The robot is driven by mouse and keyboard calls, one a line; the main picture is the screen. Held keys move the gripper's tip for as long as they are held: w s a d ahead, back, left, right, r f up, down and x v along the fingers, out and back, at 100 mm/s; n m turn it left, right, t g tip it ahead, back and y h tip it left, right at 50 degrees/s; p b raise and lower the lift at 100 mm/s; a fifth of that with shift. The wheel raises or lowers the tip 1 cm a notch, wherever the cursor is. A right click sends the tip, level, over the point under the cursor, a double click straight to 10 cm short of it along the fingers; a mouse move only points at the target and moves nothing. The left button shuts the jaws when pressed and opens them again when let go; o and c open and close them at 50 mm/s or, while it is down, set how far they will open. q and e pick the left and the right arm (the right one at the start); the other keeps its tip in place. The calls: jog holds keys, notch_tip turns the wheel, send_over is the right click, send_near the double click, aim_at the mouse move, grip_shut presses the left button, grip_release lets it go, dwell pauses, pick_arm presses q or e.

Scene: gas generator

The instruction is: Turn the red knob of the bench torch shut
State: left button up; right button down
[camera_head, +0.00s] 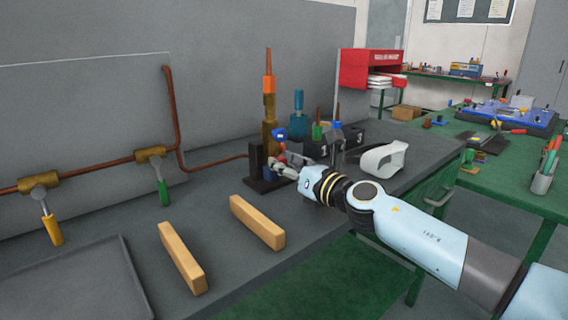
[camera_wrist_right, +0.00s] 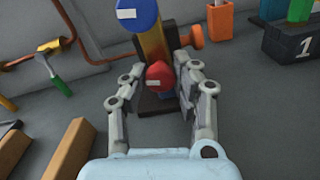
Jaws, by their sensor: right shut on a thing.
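The bench torch (camera_head: 269,113) stands upright on a dark base on the grey bench, with a brass body and an orange part near its top. Its blue knob (camera_head: 279,134) faces out above my right gripper (camera_head: 279,165), and it also shows at the top of the right wrist view (camera_wrist_right: 138,14). The red knob (camera_wrist_right: 159,76) sits lower on the torch, between the two fingers of my right gripper (camera_wrist_right: 163,88) in the right wrist view. The fingers are shut on the red knob. My left gripper is out of view.
Two wooden bars (camera_head: 182,258) lie in front of the torch. A copper pipe (camera_head: 176,110) with a green-handled valve (camera_head: 162,180) and a yellow-handled valve (camera_head: 46,215) runs to the left. A numbered dark holder (camera_head: 345,138) and safety goggles (camera_head: 383,158) are to the right.

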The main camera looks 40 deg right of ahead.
jog(key=m, duration=0.4)
jog(key=shift+m+p, duration=0.3)
jog(key=m, duration=0.3)
jog(key=shift+d+m, duration=0.1)
jog(key=shift+m, duration=0.3)
jog(key=m+p, duration=0.1)
jog(key=m, duration=0.2)
jog(key=shift+f, duration=0.1)
jog(key=shift+f+m+p, duration=0.1)
jog(key=shift+m+p, duration=0.25)
jog(key=shift+m, duration=1.55)
jog(key=c, duration=1)
grip_release()
